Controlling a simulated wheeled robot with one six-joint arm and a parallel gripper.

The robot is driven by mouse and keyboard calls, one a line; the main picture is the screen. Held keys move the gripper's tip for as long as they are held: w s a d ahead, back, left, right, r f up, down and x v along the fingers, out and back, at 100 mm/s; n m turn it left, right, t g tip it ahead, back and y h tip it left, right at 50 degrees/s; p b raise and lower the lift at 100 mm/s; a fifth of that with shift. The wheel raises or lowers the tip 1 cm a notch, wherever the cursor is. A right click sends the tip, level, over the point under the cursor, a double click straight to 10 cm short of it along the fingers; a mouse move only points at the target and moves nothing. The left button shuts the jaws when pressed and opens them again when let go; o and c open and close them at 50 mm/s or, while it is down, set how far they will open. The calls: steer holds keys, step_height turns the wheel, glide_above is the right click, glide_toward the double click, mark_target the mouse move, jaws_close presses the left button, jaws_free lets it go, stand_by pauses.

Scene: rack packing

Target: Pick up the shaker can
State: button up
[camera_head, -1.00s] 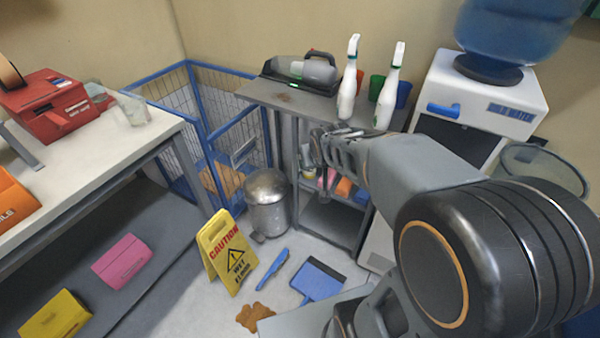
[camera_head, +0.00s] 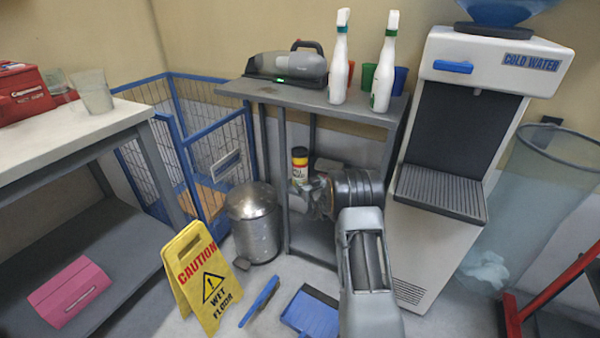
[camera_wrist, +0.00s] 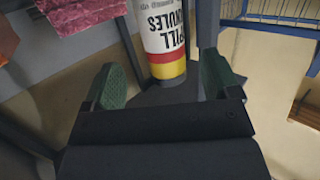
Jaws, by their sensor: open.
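The shaker can (camera_head: 299,167) is white with red and yellow bands and a dark lid. It stands upright on the shelf inside the grey rack. In the wrist view the can (camera_wrist: 163,35) appears upside down, with its label facing me and its lid end nearest my gripper. My gripper (camera_wrist: 163,78) is open, its green-padded fingers apart on either side of the can in that picture. I cannot tell whether the can lies fully between them, and no contact shows. In the head view my gripper (camera_head: 318,198) is at the shelf just right of the can, its fingertips mostly hidden.
The grey rack (camera_head: 350,110) has its top board above my arm, bearing a handheld vacuum (camera_head: 288,67) and white spray bottles (camera_head: 338,62). Rack posts stand close by. A pink item (camera_wrist: 80,12) lies beside the can. A metal bin (camera_head: 254,225) and water cooler (camera_head: 450,130) flank the rack.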

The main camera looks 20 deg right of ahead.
mark_target(302, 174)
steer(key=w, duration=0.2)
steer(key=w+f+b, duration=0.1)
steer(key=w, duration=0.1)
steer(key=shift+w+d, duration=0.1)
steer(key=shift+w, duration=0.15)
steer(key=shift+w+f+b, duration=0.2)
steer(key=shift+w+b, duration=0.3)
steer(key=shift+w, duration=0.45)
steer(key=shift+w+f+b, duration=0.15)
steer(key=shift+w+b, duration=0.3)
steer(key=shift+w, duration=0.45)
steer(key=shift+w+d, duration=0.15)
steer(key=shift+w, duration=0.65)
steer(key=shift+c, duration=0.4)
steer(key=shift+r, duration=0.1)
steer(key=c, duration=0.9)
